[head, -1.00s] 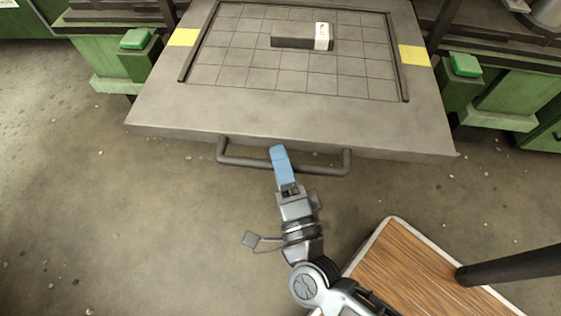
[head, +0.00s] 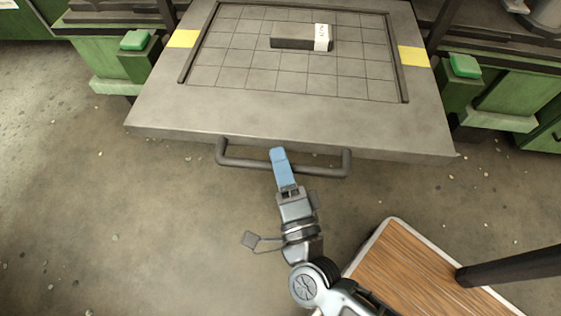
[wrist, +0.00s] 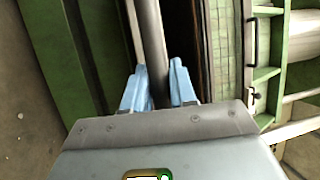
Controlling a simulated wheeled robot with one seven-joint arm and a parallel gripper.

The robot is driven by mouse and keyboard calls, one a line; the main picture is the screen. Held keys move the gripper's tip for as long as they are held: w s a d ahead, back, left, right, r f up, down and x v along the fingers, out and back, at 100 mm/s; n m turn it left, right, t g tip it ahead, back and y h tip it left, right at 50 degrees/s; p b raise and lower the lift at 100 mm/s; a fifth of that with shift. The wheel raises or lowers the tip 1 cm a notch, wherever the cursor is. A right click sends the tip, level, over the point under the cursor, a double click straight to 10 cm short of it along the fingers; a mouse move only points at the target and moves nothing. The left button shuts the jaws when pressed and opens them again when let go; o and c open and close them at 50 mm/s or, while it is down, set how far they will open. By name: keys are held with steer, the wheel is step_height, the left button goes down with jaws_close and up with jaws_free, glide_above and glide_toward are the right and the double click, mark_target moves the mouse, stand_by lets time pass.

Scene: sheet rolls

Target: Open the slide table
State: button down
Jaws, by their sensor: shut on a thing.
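The slide table (head: 290,112) is a grey slab with a grid-marked recessed top and yellow patches at its sides, ahead of me in the head view. A dark bar handle (head: 240,162) runs along its front edge. The fingers hide a short part of the handle in the head view.
A dark block with a white end (head: 295,43) lies on the table top. Green housings with bright green pads (head: 135,39) (head: 465,65) flank the table. A wood-topped surface with a pale rim (head: 425,270) is at lower right. Bare floor (head: 120,230) lies at left.

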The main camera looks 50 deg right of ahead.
steer(key=s+a, duration=0.4)
steer(key=a, duration=0.2)
steer(key=shift+s+a, duration=0.35)
steer(key=shift+s, duration=0.05)
steer(key=c, duration=1)
jaws_free()
steer(key=shift+p+v, duration=0.6)
steer(key=shift+v, duration=3.25)
